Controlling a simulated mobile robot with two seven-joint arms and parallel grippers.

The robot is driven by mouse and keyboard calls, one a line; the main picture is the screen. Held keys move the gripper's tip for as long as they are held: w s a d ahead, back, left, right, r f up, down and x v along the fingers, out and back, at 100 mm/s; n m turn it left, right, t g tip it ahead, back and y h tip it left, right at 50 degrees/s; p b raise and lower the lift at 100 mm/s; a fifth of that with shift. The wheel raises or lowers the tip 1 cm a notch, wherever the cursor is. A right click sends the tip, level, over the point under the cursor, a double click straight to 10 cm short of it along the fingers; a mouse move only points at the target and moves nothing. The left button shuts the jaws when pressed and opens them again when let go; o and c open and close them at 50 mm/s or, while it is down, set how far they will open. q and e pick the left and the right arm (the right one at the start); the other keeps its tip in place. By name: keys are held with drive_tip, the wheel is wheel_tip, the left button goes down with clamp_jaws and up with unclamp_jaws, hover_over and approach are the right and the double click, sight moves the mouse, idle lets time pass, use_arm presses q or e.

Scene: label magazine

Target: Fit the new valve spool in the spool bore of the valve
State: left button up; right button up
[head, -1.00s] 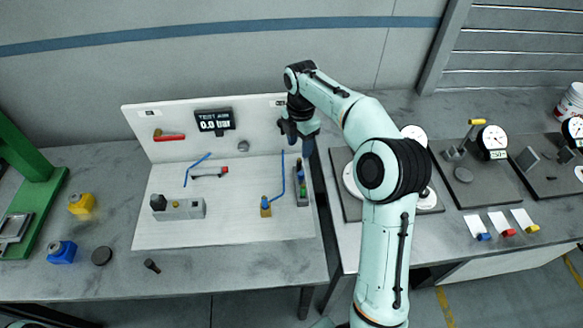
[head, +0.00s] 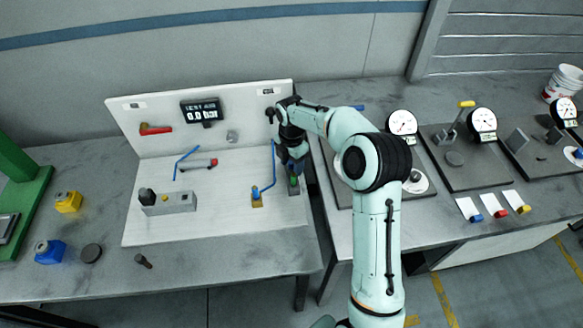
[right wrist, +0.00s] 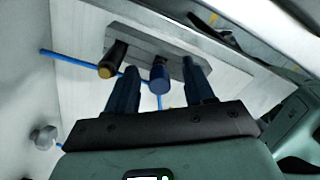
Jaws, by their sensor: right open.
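My right gripper (head: 292,163) is low over a grey block (head: 296,191) at the right edge of the white board, and hides part of it. A green-topped piece (head: 294,181) stands in that block. In the right wrist view my open gripper (right wrist: 160,72) has a dark blue-ended cylinder (right wrist: 160,80) between its fingers; I cannot tell whether they touch it. A black cylinder with a yellow end (right wrist: 108,65) is beside the left finger. A grey valve-like block (head: 177,203) with a black knob lies at the board's left. I cannot make out its bore. My left gripper is out of view.
A yellow fitting (head: 257,200) with a bent blue pipe (head: 272,170) stands just left of my gripper. A display (head: 201,111) and a red-handled tool (head: 154,129) are on the backboard (head: 215,140).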

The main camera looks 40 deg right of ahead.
drive_tip(key=c, duration=1)
drive_tip(key=shift+r, duration=0.1)
